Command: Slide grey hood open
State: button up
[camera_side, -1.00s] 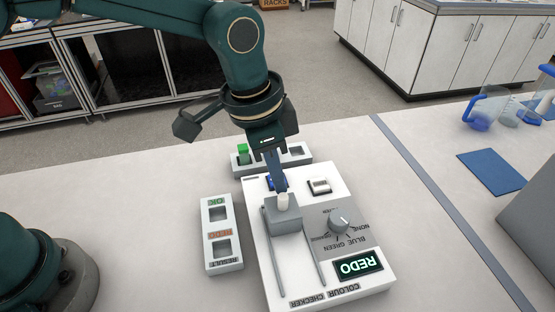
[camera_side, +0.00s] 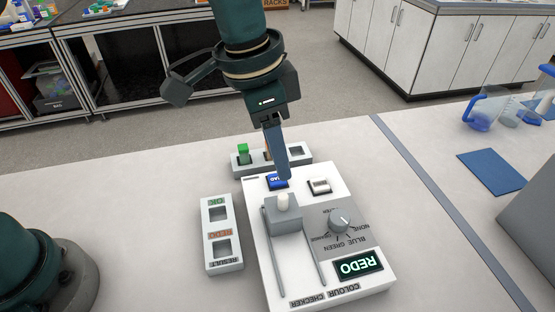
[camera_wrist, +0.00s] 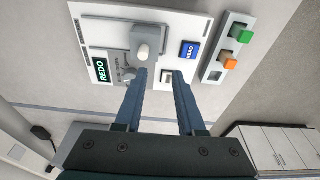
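The grey hood (camera_side: 286,218) is a block on two thin rails on top of the white colour checker (camera_side: 345,299). It sits at the rear end of the rails, near the blue button (camera_side: 277,181). A pale knob (camera_side: 283,201) stands on the hood. In the wrist view the hood (camera_wrist: 154,37) and its knob (camera_wrist: 143,51) lie just beyond my left finger. My gripper (camera_side: 284,178) is above the checker, behind the knob and apart from it. In the wrist view my gripper (camera_wrist: 160,74) has its fingers spread with nothing between them.
The checker also carries a dial (camera_side: 339,220), a lit REDO display (camera_side: 358,265) and a pale switch (camera_side: 319,186). A rack (camera_side: 300,152) with green and orange blocks stands behind. A result tray (camera_side: 222,258) with two empty slots stands left. A blue mat (camera_side: 497,171) lies right.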

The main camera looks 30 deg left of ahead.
aim_at(283, 197)
jog(key=n, duration=0.3)
jog(key=r+n, duration=0.1)
jog(key=shift+s+n+g+y, duration=0.3)
jog(key=shift+s+n+g, duration=0.1)
jog(key=n, duration=0.3)
jog(key=shift+s+d+g+y, duration=0.3)
jog(key=shift+d, duration=0.05)
jog(key=shift+s+d+n, duration=0.15)
jog(key=shift+d+n, duration=0.1)
jog(key=shift+n, duration=0.25)
jog(key=shift+d+f, duration=0.2)
jog(key=shift+d, duration=0.05)
jog(key=shift+s+d+f, duration=0.1)
jog(key=shift+d+f, duration=0.05)
jog(key=shift+f, duration=2.65)
grip_shut()
